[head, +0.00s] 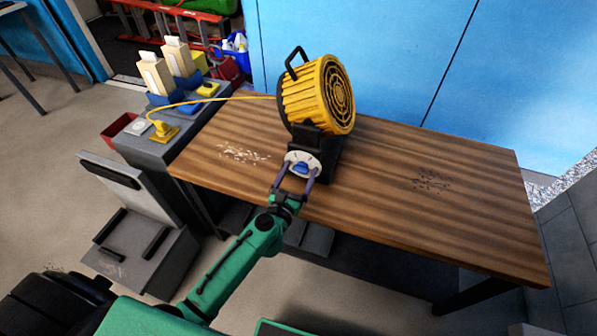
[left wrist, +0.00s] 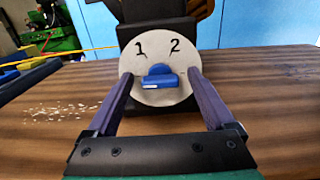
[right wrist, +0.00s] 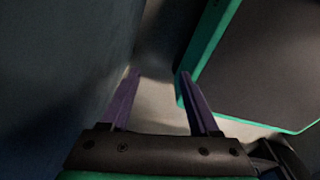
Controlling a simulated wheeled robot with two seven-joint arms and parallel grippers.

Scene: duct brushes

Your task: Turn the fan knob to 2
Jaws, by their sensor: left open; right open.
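The yellow fan (head: 318,97) stands on a black base on the wooden table. Its front bears a white round dial (head: 291,158), marked 1 and 2 in the left wrist view (left wrist: 142,58). The blue knob (left wrist: 160,81) sits at the dial's middle, its bar lying nearly level below the numbers, with a white mark toward its left end. My left gripper (left wrist: 161,76) is open, its fingers on either side of the knob with gaps to the bar's ends; it also shows in the head view (head: 294,176). My right gripper (right wrist: 159,74) is open and empty, away from the fan.
A yellow cord (head: 215,99) runs from the fan to a plug on the grey cabinet (head: 150,150) at left. Pale crumbs (head: 243,153) and dark specks (head: 430,180) lie on the table (head: 380,200). The table right of the fan is otherwise clear.

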